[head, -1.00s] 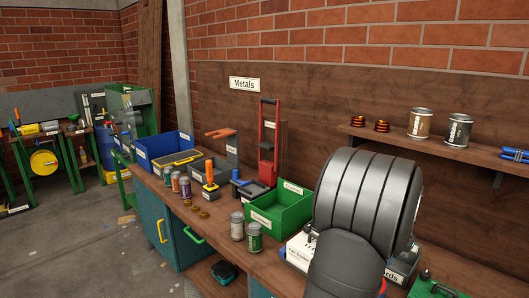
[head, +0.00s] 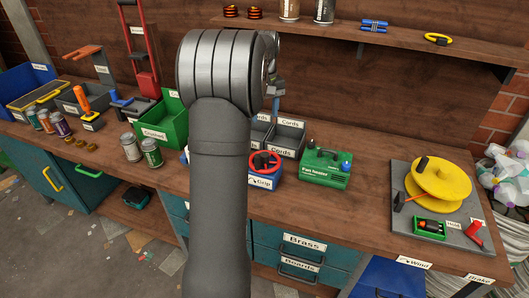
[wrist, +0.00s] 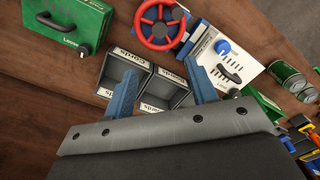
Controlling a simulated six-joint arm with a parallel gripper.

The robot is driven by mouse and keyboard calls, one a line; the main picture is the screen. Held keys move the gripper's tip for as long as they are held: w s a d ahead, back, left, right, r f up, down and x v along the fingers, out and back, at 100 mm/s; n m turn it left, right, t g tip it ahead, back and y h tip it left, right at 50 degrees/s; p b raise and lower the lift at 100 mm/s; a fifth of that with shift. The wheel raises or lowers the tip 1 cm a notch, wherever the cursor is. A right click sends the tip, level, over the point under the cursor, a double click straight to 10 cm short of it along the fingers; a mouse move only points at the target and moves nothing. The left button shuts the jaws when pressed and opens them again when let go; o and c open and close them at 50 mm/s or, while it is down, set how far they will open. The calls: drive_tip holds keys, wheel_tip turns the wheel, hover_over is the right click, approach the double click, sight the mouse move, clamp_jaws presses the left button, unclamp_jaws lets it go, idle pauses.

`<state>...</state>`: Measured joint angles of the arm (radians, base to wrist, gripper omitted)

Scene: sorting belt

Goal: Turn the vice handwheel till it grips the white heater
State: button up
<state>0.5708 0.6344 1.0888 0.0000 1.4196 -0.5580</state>
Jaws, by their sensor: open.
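The red handwheel (wrist: 160,28) shows at the top middle of the wrist view, on the blue vice (wrist: 186,35). In the head view the vice (head: 262,181), labelled Grip, stands on the bench just right of my arm. The white heater (wrist: 222,68), with a blue knob and a dark handle, lies beside the vice in the wrist view. I cannot tell whether the jaws touch it. In the head view my arm hides most of it. My gripper (wrist: 160,86) is open and empty above the bench, its fingers apart over the cord bins and short of the wheel in the picture.
Grey cord bins (head: 287,137) stand behind the vice. A green fan heater (head: 325,168) stands right of it. A green bin (head: 165,128) and two cans are left of my arm. A board with a yellow reel (head: 440,177) is farther right. A shelf (head: 350,28) hangs above.

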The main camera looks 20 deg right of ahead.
sight(265, 154)
wheel_tip(265, 154, down, 17)
drive_tip(key=shift+r, duration=0.1)
idle(0.3)
drive_tip(key=c, duration=1)
